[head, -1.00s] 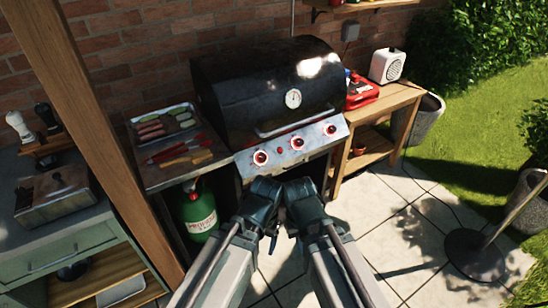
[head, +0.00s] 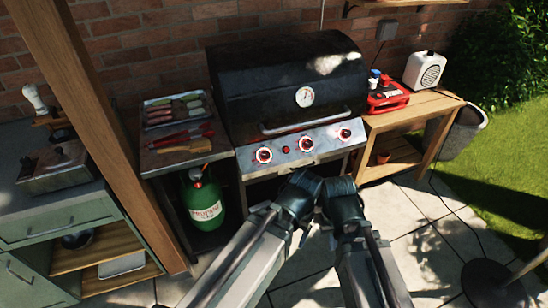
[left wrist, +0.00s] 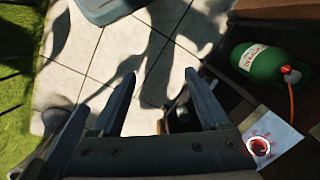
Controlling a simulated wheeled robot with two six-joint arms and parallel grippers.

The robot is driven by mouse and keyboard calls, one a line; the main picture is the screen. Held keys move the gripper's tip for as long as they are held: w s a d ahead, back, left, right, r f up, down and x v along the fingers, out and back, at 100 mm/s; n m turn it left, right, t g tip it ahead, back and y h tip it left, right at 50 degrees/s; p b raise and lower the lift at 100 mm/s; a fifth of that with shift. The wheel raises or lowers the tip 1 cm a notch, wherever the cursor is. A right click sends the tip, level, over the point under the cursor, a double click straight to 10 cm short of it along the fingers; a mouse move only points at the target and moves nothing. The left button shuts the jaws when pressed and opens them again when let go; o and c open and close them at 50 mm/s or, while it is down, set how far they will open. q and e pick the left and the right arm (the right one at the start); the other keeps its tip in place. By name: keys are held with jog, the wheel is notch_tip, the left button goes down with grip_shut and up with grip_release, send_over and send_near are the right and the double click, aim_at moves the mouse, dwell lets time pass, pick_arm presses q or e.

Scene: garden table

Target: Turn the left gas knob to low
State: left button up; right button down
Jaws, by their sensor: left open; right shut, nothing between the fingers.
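The left gas knob (head: 264,155) sits on the sloping front panel of the black-lidded gas grill (head: 284,90). It has a pale ring with red around it; its setting is too small to read. A knob of this kind, probably the left one, shows low at the right in the left wrist view (left wrist: 258,146). My left gripper (left wrist: 162,80) is open and empty over the paving, apart from that knob. In the head view its fingers are hidden. My right gripper (head: 342,198) is shut and empty in front of the grill, below the panel's right half.
Two more knobs, middle (head: 307,145) and right (head: 345,134), share the panel with a small red button (head: 286,150). A green propane tank (head: 203,203) stands below the left shelf. A wooden side table (head: 425,108) stands right. Paving in front is free.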

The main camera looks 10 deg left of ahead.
pick_arm(q)
jog(key=w+f+b, duration=0.1)
jog(key=m+t+y+b, duration=0.8)
jog(key=m+t+b, duration=0.8)
jog(key=m+b, duration=1.1)
send_near(266, 157)
jog(key=shift+n, duration=0.4)
jog(key=b+x, duration=0.1)
jog(key=x, duration=0.8)
jog(key=shift+w+a, duration=0.15)
jog(key=shift+w, duration=0.05)
pick_arm(e)
notch_tip(266, 157, down, 29)
jog(key=shift+d, duration=0.2)
jog(key=shift+w, duration=0.1)
pick_arm(q)
grip_shut()
